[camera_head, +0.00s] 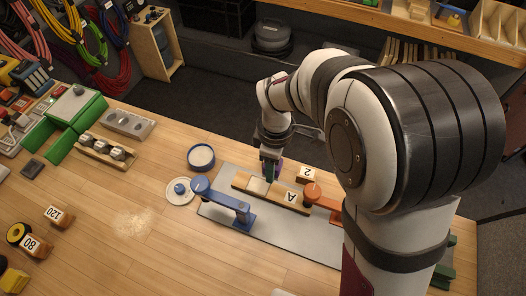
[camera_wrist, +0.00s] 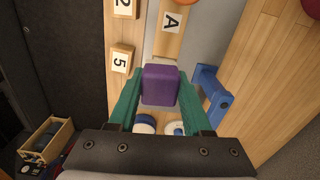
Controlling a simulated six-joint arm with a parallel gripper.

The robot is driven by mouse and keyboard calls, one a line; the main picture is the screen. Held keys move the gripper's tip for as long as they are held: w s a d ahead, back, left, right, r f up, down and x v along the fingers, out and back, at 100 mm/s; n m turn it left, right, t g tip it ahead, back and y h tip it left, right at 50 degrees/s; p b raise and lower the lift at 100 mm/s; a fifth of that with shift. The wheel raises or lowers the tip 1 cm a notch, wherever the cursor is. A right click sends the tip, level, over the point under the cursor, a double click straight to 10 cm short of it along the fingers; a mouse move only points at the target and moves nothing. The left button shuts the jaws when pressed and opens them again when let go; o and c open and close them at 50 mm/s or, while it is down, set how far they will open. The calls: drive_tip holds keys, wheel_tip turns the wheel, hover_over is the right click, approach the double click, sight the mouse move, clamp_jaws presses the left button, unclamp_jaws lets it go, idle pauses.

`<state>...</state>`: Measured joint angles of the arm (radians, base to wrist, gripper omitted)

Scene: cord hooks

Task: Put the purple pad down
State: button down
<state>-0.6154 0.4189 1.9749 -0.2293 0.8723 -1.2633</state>
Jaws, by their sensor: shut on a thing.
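The purple pad (camera_wrist: 160,86) is a small block with rounded edges. My gripper (camera_wrist: 160,78) is shut on it, with one green finger on each side in the wrist view. In the head view my gripper (camera_head: 269,174) points down over the left part of a wooden bar (camera_head: 288,203), and only a sliver of the pad (camera_head: 280,166) shows. A pale square (camera_head: 258,186) lies on the bar close to the gripper. The wooden bar (camera_wrist: 168,43) also shows beyond the pad in the wrist view. I cannot tell whether the pad touches anything below.
A blue clamp (camera_head: 229,203) and an orange clamp (camera_head: 322,199) stand by the bar on a grey plate (camera_head: 285,238). A tile marked A (camera_head: 291,197), block 2 (camera_head: 306,174) and block 5 (camera_wrist: 122,58) are near. A blue-rimmed jar (camera_head: 201,157) and a white dish (camera_head: 180,191) stand left.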

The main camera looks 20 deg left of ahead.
drive_tip(key=w+n, duration=0.7)
drive_tip(key=w, duration=0.1)
drive_tip(key=n, duration=0.1)
hover_over(243, 156)
wheel_tip(243, 156, down, 7)
drive_tip(key=shift+d+r, duration=0.1)
drive_tip(key=shift+f, duration=1.95)
drive_tip(key=shift+f, duration=0.1)
drive_tip(key=shift+c, duration=1.7)
unclamp_jaws()
